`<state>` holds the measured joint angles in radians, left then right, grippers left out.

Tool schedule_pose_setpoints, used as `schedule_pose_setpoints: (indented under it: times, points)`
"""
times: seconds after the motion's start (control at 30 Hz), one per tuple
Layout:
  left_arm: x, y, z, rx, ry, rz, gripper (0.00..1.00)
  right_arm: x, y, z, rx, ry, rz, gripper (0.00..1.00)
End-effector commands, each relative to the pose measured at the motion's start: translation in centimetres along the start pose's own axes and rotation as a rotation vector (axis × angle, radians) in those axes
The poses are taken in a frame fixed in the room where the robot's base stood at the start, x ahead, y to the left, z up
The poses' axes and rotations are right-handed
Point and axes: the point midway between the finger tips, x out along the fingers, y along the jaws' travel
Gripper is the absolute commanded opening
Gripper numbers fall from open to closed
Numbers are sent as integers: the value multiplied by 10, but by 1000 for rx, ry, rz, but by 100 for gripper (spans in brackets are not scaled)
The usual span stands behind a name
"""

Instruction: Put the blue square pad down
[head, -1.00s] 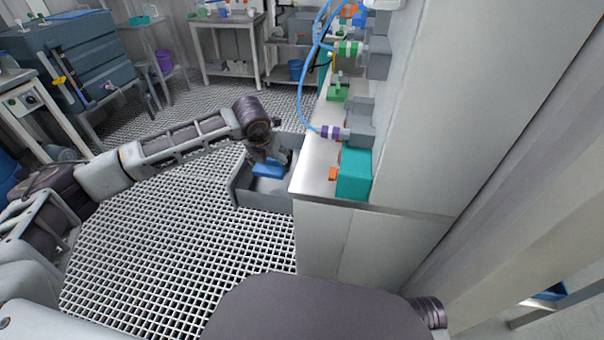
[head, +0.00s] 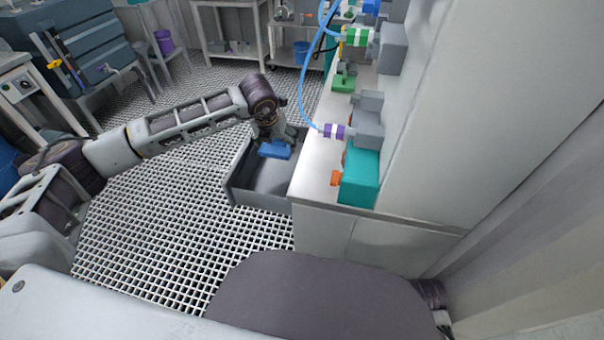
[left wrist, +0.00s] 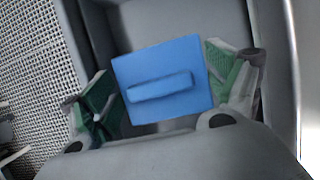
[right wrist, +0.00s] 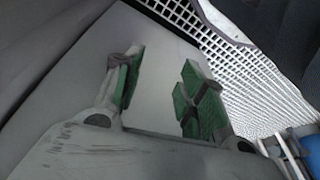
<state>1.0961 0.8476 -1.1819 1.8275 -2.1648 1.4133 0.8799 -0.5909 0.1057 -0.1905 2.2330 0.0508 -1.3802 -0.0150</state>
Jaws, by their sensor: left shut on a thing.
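The blue square pad (head: 275,150), flat with a raised bar across its face, is held by my left gripper (head: 280,143). In the left wrist view the pad (left wrist: 180,103) sits between the two green-padded fingers (left wrist: 163,101), which touch its sides. The pad is at the far end of an open grey drawer (head: 252,205), near rim height; whether it touches the drawer is unclear. My right gripper (right wrist: 160,98) shows only in the right wrist view, fingers spread with nothing between them.
The drawer comes out beneath a counter (head: 316,170) that carries a teal block (head: 360,178), a purple-banded fitting (head: 334,131) and a blue hose (head: 303,95). A tall pale panel (head: 450,110) stands to the right. Grated floor (head: 170,220) lies open on the left.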

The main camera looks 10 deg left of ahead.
Motion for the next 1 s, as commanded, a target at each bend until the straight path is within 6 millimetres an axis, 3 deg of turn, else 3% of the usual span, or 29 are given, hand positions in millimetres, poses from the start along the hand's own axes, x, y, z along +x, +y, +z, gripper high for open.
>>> schedule_pose_setpoints:
  times: [0.17,0.53,1.0]
  points:
    - [6,0,-2,0,1,0,60,-1,0,0,0,3,-1,40]
    - [43,0,-18,0,0,0,60,-10,-2,-5,-1,26,-6,40]
    - [48,0,-20,0,1,0,60,-12,-4,-3,-1,24,-9,40]
